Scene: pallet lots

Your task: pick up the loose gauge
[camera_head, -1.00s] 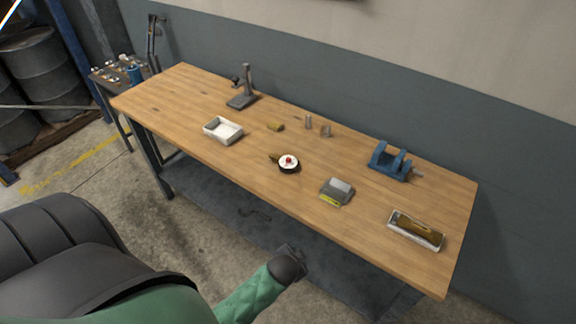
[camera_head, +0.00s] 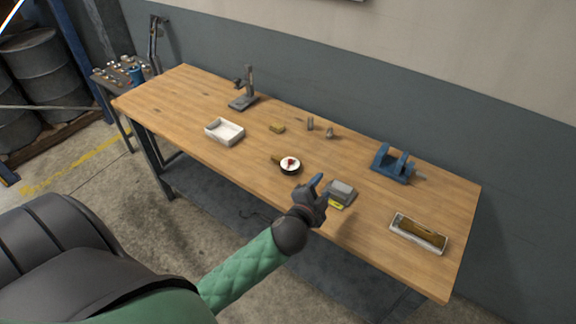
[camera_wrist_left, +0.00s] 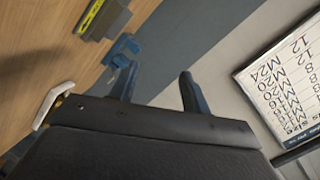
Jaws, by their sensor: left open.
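The loose gauge (camera_head: 290,165) is a round white dial with a dark rim and a red mark. It lies on the wooden workbench (camera_head: 200,95), near the middle of its front half. My left gripper (camera_head: 311,186) is open and empty at the bench's front edge. It is just right of and nearer than the gauge, apart from it. In the left wrist view, the two fingers of my gripper (camera_wrist_left: 158,85) are spread with nothing between them, and the gauge does not show. My right gripper is not in view.
A grey box with a yellow label (camera_head: 341,192) sits right beside my left gripper.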

